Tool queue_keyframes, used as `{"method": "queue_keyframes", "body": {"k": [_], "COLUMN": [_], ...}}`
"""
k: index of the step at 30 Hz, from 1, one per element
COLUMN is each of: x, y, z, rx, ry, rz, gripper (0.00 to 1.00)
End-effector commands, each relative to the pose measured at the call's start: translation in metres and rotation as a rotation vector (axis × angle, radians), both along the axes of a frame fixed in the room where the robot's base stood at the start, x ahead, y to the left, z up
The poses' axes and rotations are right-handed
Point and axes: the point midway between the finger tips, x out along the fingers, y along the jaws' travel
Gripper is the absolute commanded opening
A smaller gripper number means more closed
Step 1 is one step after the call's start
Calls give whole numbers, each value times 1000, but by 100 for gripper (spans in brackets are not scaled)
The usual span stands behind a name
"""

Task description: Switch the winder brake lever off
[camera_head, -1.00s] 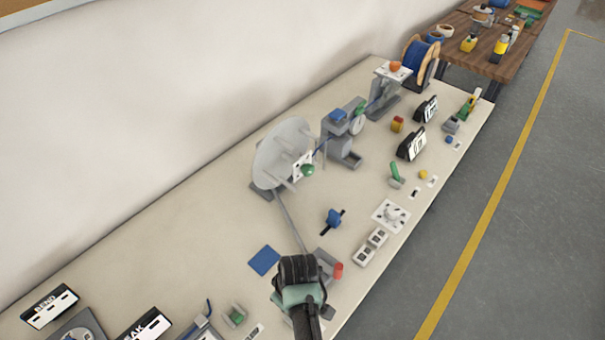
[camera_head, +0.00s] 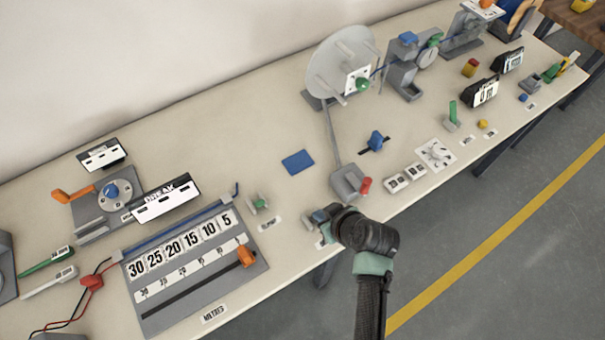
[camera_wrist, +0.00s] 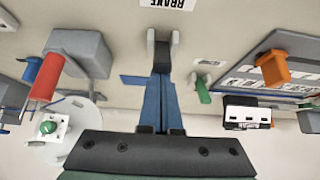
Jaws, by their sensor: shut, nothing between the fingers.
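My gripper (camera_head: 328,219) is at the table's front edge, shut and empty. In the wrist view its two narrow blue fingers (camera_wrist: 160,85) lie side by side. Their tips overlap a small grey forked piece (camera_wrist: 151,48), just behind the white BRAKE label (camera_wrist: 167,3). This looks like the winder brake lever; in the head view its grey part (camera_head: 309,223) shows left of my gripper, mostly hidden. I cannot tell whether the fingers touch it, or its setting. The winder's pale disc (camera_head: 341,62) stands farther back.
A grey block (camera_head: 346,181) with a red handle (camera_head: 365,185) is close by, right of the brake. A green lever (camera_head: 259,204) and the metre scale board (camera_head: 192,262) with an orange slider are to the left. A flat blue square (camera_head: 298,161) lies behind.

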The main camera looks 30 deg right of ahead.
Motion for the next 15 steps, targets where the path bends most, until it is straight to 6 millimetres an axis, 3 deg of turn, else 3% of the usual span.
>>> {"method": "queue_keyframes", "body": {"k": [15], "x": [-7], "y": [0], "z": [-5], "rx": [1], "ry": [11], "rz": [-1], "gripper": [0]}}
